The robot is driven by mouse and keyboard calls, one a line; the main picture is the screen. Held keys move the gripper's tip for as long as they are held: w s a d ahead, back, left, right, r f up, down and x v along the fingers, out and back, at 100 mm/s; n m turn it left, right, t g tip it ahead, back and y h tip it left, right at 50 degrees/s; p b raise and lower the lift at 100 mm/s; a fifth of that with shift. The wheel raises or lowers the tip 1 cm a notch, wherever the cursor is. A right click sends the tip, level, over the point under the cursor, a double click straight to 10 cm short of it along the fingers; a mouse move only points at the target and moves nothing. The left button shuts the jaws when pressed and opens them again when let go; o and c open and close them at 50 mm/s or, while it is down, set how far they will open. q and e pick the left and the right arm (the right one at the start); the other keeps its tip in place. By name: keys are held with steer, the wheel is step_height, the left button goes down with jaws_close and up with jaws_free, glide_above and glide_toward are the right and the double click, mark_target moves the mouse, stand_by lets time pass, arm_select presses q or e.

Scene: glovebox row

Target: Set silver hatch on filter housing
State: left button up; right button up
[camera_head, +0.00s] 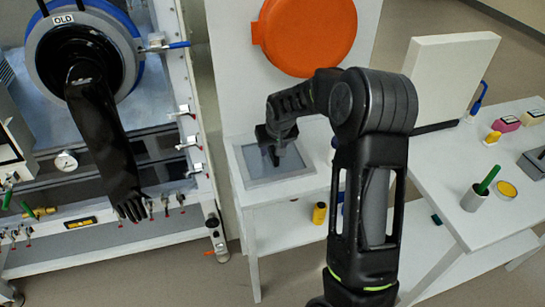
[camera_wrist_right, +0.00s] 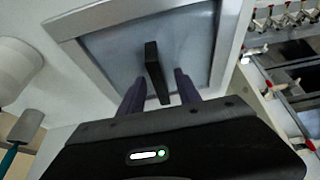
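The silver hatch (camera_head: 294,165) is a flat grey panel with a lighter rim, lying on a white stand-like unit (camera_head: 283,197) that appears to be the filter housing. In the right wrist view the hatch (camera_wrist_right: 108,47) carries an upright black handle (camera_wrist_right: 153,62). I cannot tell whether the hatch sits fully seated. My right gripper (camera_head: 271,152) points down over the hatch. In the wrist view its two fingers (camera_wrist_right: 160,92) stand on either side of the handle, with gaps, so it is open. My left gripper is not in view.
A large orange disc (camera_head: 307,35) is on the white panel behind. A glovebox with a hanging black glove (camera_head: 103,137) stands left. A white table (camera_head: 450,180) at right holds a cup (camera_head: 475,198) and small items. A yellow bottle (camera_head: 319,213) stands below the hatch.

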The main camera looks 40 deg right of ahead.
steer(key=shift+f, duration=0.2)
jaws_close()
stand_by(0.5)
steer(key=shift+r, duration=0.1)
stand_by(0.9)
